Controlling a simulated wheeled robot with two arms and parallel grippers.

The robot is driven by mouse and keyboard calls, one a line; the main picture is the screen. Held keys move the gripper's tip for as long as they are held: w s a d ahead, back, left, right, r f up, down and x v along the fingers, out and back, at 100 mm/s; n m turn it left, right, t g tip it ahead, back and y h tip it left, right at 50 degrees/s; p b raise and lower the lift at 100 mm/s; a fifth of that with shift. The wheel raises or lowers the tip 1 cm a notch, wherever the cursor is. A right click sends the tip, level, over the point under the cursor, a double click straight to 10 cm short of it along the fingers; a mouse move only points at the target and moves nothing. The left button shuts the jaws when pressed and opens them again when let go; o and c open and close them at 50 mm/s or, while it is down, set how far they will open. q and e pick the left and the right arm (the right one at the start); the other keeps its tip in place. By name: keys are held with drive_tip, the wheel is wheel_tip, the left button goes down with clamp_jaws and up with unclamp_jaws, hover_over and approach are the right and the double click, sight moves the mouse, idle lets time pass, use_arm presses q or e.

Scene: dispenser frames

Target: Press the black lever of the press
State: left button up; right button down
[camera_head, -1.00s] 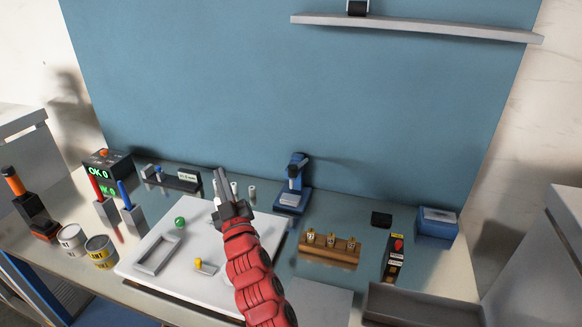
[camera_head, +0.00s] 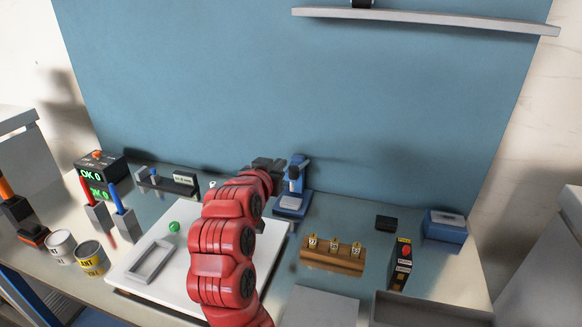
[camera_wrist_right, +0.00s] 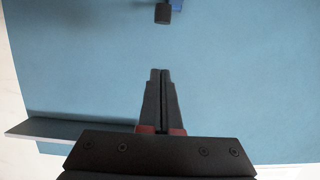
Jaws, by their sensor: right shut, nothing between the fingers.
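The blue press (camera_head: 293,203) stands at the back of the table, in front of the blue panel. Its dark head shows at the top of its column. My right gripper (camera_head: 276,163) is just left of the press's upper part, with its wrist partly hiding the fingers. In the right wrist view, the gripper (camera_wrist_right: 160,72) is shut and empty. A black knob (camera_wrist_right: 162,15), apparently the press's lever, sits at the top edge beside a bit of blue. A clear gap separates it from the fingertips. My left gripper is out of view.
My right arm crosses the white board (camera_head: 135,278), which bears a green ball (camera_head: 174,227). A wooden block with several small pieces (camera_head: 330,262) lies right of the press. Cans (camera_head: 91,258) and pen holders stand left. A shelf (camera_head: 430,19) hangs above.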

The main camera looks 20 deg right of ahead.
drive_tip(key=w+d+f+p, duration=0.5)
drive_tip(key=w+f, duration=0.1)
drive_tip(key=w, duration=0.2)
drive_tip(key=shift+d+f, duration=0.2)
drive_tip(key=shift+d, duration=0.05)
idle(0.4)
